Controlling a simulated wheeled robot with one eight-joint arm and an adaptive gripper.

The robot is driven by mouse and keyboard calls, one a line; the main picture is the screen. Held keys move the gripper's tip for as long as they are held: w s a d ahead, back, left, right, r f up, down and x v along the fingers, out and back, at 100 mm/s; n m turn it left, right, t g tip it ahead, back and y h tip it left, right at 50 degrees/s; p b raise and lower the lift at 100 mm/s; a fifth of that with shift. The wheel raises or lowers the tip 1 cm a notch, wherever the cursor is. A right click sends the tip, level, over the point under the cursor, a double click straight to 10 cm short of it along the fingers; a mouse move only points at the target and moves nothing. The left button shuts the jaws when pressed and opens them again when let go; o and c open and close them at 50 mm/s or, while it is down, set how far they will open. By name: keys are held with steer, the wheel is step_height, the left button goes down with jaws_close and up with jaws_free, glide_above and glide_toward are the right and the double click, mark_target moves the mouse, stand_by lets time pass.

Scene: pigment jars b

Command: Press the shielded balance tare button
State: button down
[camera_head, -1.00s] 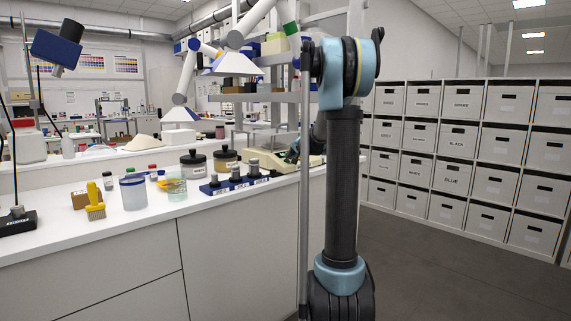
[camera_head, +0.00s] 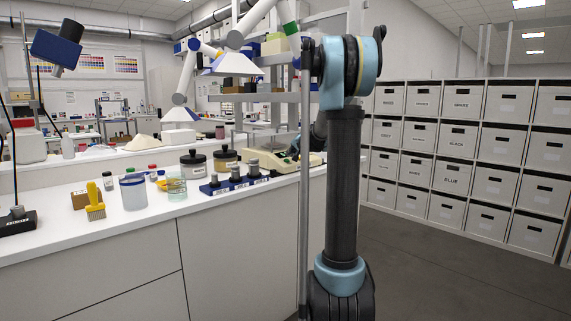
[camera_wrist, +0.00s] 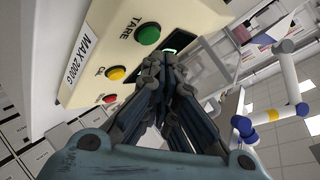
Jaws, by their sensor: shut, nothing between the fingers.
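The shielded balance is a cream body (camera_wrist: 85,45) that fills the upper left of the wrist view. Its green button (camera_wrist: 149,33) is marked TARE. A yellow button (camera_wrist: 115,73) marked CAL and a red button (camera_wrist: 110,98) sit on the same panel. My gripper (camera_wrist: 153,62) is shut and empty. Its fingertips show just below the green button in the picture and partly cover the dark display (camera_wrist: 168,50). They do not cover the green button; I cannot tell how far they are from the panel. In the head view the balance (camera_head: 284,163) stands at the bench's right end, partly behind my arm.
A blue rack with dark weights (camera_head: 235,183) stands left of the balance. Dark-lidded jars (camera_head: 193,163), a glass beaker (camera_head: 176,189) and a yellow brush (camera_head: 95,205) stand further left. The white bench front (camera_head: 240,245) is close to my arm; open floor (camera_head: 420,265) lies right.

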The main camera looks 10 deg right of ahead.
steer(key=shift+r, duration=0.1)
steer(key=r, duration=0.2)
steer(key=s+d+r, duration=0.1)
steer(key=r, duration=0.2)
steer(key=shift+s+d+r, duration=0.15)
steer(key=shift+s+r, duration=0.15)
steer(key=shift+s, duration=0.05)
stand_by(0.4)
stand_by(0.3)
steer(key=s+a+f+n+g, duration=0.2)
steer(key=s+f, duration=0.2)
steer(key=s, duration=0.5)
steer(key=s+a+f+n+g, duration=0.1)
steer(key=s+a+f, duration=0.15)
steer(key=s, duration=0.65)
steer(key=s+a+f+n+g, duration=0.2)
steer(key=s+f, duration=0.3)
steer(key=s, duration=0.4)
steer(key=s+d+f+n+g+h, duration=0.1)
steer(key=s+d+f+g+h, duration=0.1)
steer(key=s+f, duration=0.7)
steer(key=s+d+f+n+g+h, duration=0.1)
steer(key=s+f, duration=0.8)
steer(key=s, duration=1)
steer(key=shift+s+d+f+n+g+h, duration=0.35)
steer(key=shift+d+g, duration=0.2)
steer(key=shift+g, duration=0.55)
